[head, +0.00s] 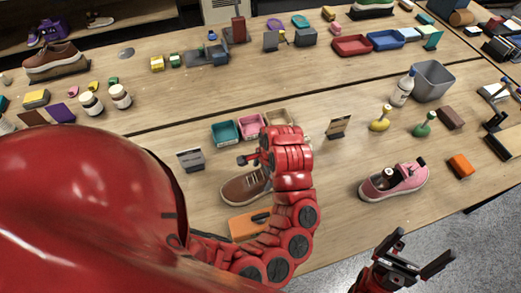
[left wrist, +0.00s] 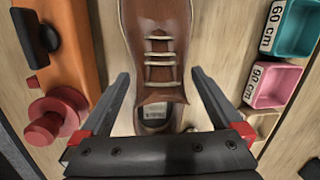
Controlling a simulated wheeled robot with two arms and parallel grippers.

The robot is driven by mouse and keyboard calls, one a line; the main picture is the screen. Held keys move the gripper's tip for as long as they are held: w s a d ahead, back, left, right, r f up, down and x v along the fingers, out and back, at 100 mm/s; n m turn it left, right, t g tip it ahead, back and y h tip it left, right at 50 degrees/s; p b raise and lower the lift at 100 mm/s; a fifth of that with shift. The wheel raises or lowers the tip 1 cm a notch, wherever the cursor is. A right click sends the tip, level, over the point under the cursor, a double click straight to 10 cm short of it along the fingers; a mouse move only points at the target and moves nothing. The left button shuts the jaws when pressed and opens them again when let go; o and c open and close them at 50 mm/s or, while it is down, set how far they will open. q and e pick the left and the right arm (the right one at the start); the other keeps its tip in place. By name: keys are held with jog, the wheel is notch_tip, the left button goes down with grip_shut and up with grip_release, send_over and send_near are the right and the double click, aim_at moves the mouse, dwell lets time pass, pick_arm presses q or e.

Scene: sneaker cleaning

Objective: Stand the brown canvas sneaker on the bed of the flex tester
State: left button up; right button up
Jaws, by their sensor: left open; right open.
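A brown sneaker (head: 238,189) with pale laces lies on the near table, partly hidden by my left wrist. In the left wrist view the sneaker (left wrist: 158,45) runs between the two fingers of my left gripper (left wrist: 160,85). The fingers are spread, with visible gaps on both sides of the shoe. In the head view my left gripper (head: 250,159) is over the sneaker and mostly hidden by its wrist. My right gripper (head: 422,250) is open and empty off the table's front edge. A grey device with a red upright (head: 207,53) stands at the back; I cannot tell whether it is the flex tester.
An orange item (head: 246,226) with a dark handle lies close beside the sneaker. Small teal (head: 226,131) and pink (head: 250,123) bins stand behind. A pink sneaker (head: 396,181) stands to the right. Another brown shoe (head: 52,57) is at the far left. Clear tabletop lies between the sneakers.

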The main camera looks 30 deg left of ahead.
pick_arm(q)
jog(key=shift+f, duration=0.45)
jog(key=shift+a, duration=0.1)
grip_shut()
